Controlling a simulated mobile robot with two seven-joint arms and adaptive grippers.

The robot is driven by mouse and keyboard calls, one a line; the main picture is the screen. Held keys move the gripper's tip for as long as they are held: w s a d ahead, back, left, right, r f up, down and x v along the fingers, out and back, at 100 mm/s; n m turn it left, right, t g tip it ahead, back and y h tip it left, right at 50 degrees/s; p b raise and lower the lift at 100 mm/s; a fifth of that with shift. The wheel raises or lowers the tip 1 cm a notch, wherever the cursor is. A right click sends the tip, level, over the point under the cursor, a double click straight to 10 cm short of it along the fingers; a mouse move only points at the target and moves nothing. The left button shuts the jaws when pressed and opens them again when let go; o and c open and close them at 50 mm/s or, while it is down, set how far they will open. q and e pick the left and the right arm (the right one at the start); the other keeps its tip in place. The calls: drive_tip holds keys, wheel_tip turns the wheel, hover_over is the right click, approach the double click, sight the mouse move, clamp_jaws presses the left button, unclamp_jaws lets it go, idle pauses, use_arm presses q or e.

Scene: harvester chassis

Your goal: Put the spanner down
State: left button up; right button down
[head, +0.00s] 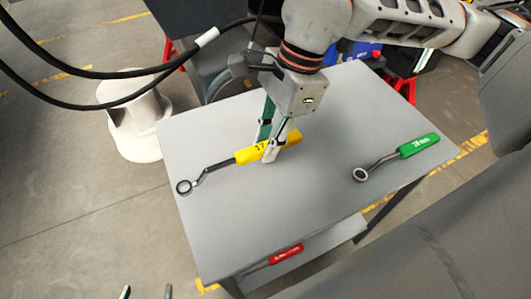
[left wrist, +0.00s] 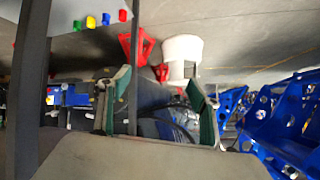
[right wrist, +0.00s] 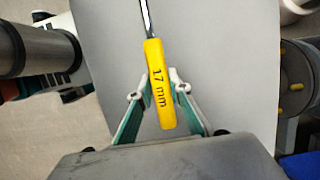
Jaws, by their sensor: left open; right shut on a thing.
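A spanner with a yellow handle marked 17 mm (head: 248,154) is over the grey table top (head: 300,190), its dark ring end to the left. My right gripper (head: 270,150) reaches down from above and is shut on the yellow handle. In the right wrist view the two fingertips (right wrist: 160,82) are on either side of the yellow handle (right wrist: 157,90). I cannot tell whether the spanner touches the table. My left gripper (head: 147,292) shows only its fingertips at the bottom edge, apart. In the left wrist view it is open (left wrist: 158,85), with nothing between the fingertips.
A green-handled spanner (head: 418,146) lies on the table's right side. A red-handled spanner (head: 286,254) lies on a lower shelf (head: 320,250) at the front. A white round stand (head: 138,130) and black cables (head: 110,74) are at the left. The table's middle front is clear.

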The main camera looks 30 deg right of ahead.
wheel_tip(320, 180, down, 4)
drive_tip(key=shift+f+b, duration=0.1)
drive_tip(key=shift+b, duration=0.3)
drive_tip(key=shift+f, duration=0.1)
drive_tip(key=c, duration=1.9)
unclamp_jaws()
use_arm(q)
drive_tip(key=shift+d+f, duration=0.1)
